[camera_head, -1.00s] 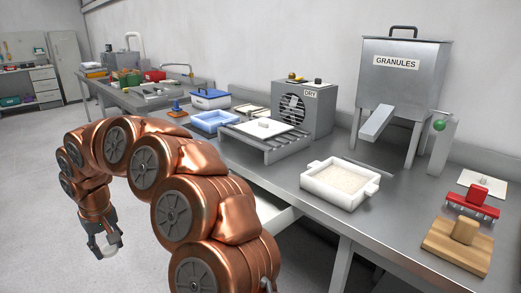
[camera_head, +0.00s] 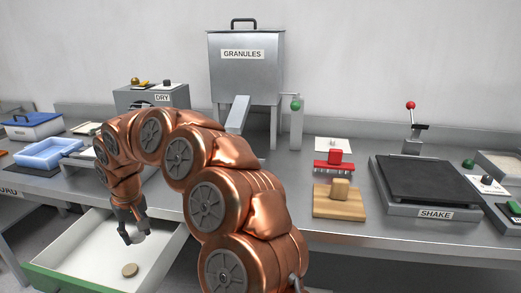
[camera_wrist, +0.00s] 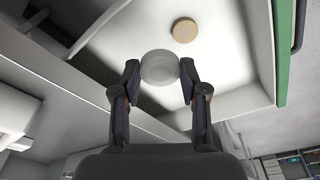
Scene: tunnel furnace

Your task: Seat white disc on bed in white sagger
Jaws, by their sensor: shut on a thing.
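My gripper (camera_head: 131,234) is shut on a white disc (camera_head: 136,238), held above the open drawer. In the wrist view the white disc (camera_wrist: 159,66) sits between the fingertips of my gripper (camera_wrist: 160,77). The white sagger with its granule bed is not visible in the head view now; my arm covers the bench area in front of the granules hopper. A tan disc (camera_head: 129,270) lies alone in the drawer, apart from the gripper; it also shows in the wrist view (camera_wrist: 184,30).
The open drawer (camera_head: 60,266) has a green front. On the bench stand the granules hopper (camera_head: 245,75), a red brush-like tool (camera_head: 334,168), a wooden block tool (camera_head: 339,203) and the shake plate (camera_head: 425,180). A blue tray (camera_head: 50,153) is at left.

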